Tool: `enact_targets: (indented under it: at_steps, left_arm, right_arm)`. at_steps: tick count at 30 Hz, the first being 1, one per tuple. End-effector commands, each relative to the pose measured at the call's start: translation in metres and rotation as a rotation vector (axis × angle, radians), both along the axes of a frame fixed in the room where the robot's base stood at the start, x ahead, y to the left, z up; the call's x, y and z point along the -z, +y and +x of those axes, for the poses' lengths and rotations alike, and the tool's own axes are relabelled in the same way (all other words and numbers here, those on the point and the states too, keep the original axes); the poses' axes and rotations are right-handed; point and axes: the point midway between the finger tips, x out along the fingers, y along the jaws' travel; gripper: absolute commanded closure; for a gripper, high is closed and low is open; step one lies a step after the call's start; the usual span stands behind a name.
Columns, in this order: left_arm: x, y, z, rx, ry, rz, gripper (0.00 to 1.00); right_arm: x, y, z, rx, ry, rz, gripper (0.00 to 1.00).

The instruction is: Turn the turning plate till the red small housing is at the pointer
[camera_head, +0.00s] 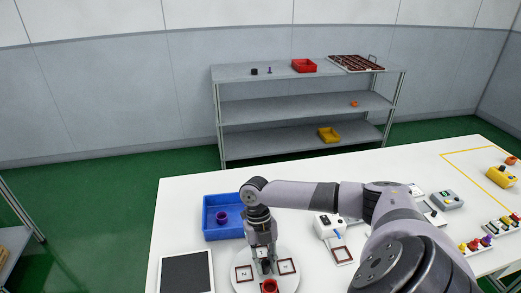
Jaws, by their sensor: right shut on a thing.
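The turning plate (287,283) is a pale round disc at the bottom of the head view, partly cut off by the frame. Dark-framed square places with number marks lie on it, one at left (243,273) and one at right (286,267). The red small housing (269,286) stands on the plate at its near side, at the frame's bottom edge. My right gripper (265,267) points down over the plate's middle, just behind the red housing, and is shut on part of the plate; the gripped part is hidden. I cannot make out the pointer. My left gripper is not in view.
A blue bin (211,228) with a purple part (221,217) stands behind and left of the plate. A dark mat (187,273) lies at left. A white device (328,226) and a framed square (342,255) are at right. My right arm crosses the table's middle.

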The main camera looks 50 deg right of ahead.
Motion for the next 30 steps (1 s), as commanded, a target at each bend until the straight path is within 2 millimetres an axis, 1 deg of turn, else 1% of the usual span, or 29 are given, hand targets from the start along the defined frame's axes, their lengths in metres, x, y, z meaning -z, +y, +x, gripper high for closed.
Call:
enact_targets:
  at_steps: [7,21,22,30]
  left_arm:
    - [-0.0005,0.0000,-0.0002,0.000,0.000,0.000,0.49]
    - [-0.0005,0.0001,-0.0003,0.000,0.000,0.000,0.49]
    - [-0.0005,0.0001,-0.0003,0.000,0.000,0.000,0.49]
    - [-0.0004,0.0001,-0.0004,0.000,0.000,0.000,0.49]
  right_arm:
    - [-0.0021,-0.0040,-0.0006,-0.024,-0.006,-0.002,1.00]
    - [-0.0021,-0.0045,-0.0011,-0.028,-0.007,-0.003,1.00]
    - [-0.0021,-0.0046,-0.0010,-0.028,-0.007,-0.003,0.78]
    - [-0.0009,-0.0039,-0.0023,-0.029,-0.003,-0.001,0.60]
